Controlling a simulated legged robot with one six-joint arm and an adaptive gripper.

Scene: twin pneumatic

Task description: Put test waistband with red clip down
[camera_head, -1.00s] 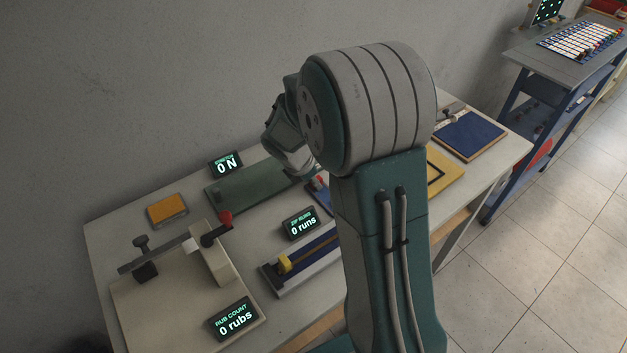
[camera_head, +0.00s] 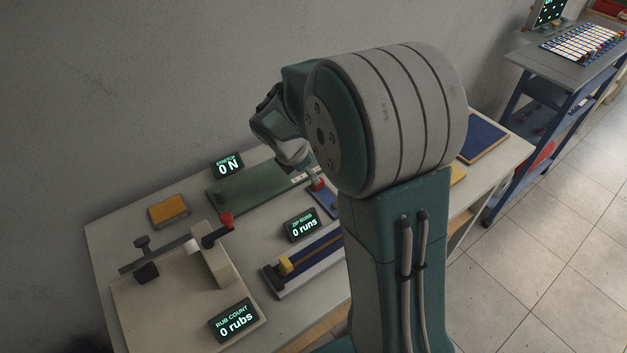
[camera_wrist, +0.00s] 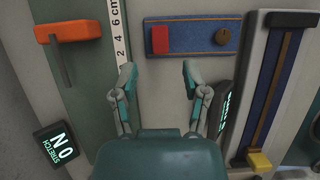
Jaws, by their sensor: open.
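The test waistband (camera_wrist: 190,37) is a flat blue strip with orange edges, a red clip (camera_wrist: 160,40) near its left end and a round button at its right. It lies flat beside the green stretch board. In the head view, part of the blue waistband (camera_head: 327,203) and the red clip (camera_head: 317,185) show beside my arm, which hides the rest. My gripper (camera_wrist: 157,70) is open and empty in the wrist view. Its two fingers are spread, with their tips just below the strip in the picture, and nothing is between them.
The green stretch board (camera_head: 250,187) has a centimetre scale (camera_wrist: 121,30), an orange hook (camera_wrist: 68,31) and a "0 N" display (camera_head: 227,165). The zip rig (camera_head: 305,262) and its display (camera_head: 302,225) stand nearby. The rub rig (camera_head: 180,290) is at front left.

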